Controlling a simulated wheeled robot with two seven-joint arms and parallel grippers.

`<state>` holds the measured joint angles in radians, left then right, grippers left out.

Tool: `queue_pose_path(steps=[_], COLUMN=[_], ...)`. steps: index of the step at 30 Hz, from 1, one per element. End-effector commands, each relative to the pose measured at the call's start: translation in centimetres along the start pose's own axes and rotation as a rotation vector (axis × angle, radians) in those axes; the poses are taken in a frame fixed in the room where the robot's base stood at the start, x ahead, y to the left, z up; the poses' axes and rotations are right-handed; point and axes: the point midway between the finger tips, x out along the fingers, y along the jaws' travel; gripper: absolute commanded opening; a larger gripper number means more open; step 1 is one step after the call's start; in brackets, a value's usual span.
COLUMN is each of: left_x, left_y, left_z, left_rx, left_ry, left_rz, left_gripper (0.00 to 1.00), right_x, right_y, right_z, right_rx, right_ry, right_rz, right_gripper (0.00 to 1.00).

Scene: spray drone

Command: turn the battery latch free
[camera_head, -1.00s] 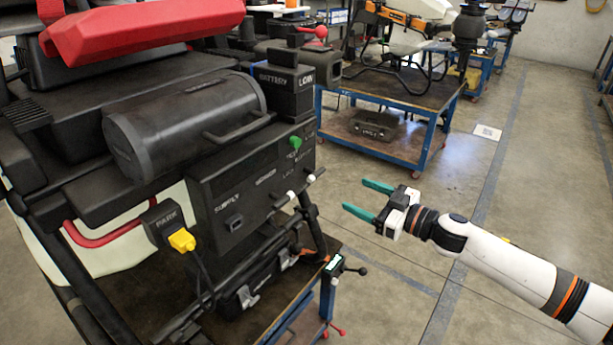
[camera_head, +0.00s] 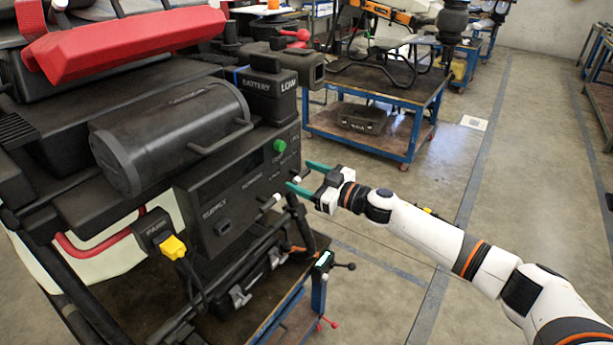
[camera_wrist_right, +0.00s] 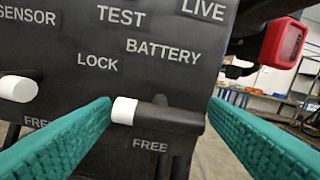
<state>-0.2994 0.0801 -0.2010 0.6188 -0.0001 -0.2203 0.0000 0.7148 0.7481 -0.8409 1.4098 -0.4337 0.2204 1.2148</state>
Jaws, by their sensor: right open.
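The battery latch (camera_wrist_right: 172,117) is a black lever with a white tip (camera_wrist_right: 124,110), under the word BATTERY in the right wrist view. It lies about level, with its tip to the left, LOCK printed up and left of it and FREE below. My right gripper (camera_head: 298,174) is open at the front panel's right edge in the head view. Its green fingers stand to the left and right of the latch in the right wrist view, with no clear contact. My left gripper is not in view.
A second white-tipped lever (camera_wrist_right: 18,88), under SENSOR, is just left of the left finger. A green knob (camera_head: 280,146) sits above on the panel. A yellow plug (camera_head: 173,247) is at the lower left. A blue-framed cart (camera_head: 400,100) stands behind; the floor at right is open.

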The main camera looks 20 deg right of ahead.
Motion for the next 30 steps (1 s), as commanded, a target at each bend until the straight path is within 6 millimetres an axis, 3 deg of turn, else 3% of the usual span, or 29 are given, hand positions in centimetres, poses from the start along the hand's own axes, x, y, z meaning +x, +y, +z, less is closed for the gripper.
queue_pose_path(steps=[5,13,23,30], left_x=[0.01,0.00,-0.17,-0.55], left_y=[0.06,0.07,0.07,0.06], left_z=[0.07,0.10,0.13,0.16], left_rx=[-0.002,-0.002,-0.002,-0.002], left_ry=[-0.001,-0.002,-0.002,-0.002], left_rz=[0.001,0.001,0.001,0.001], left_gripper=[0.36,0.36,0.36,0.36], right_x=[0.01,-0.02,-0.02,0.00], right_y=[0.00,-0.01,-0.01,-0.02], right_z=[-0.01,-0.01,0.04,0.13], right_rx=[0.000,0.001,-0.049,-0.200], right_ry=[0.000,0.000,0.000,-0.001], right_rz=[0.000,0.000,0.000,-0.001], right_gripper=[0.69,0.29,0.29,0.29])
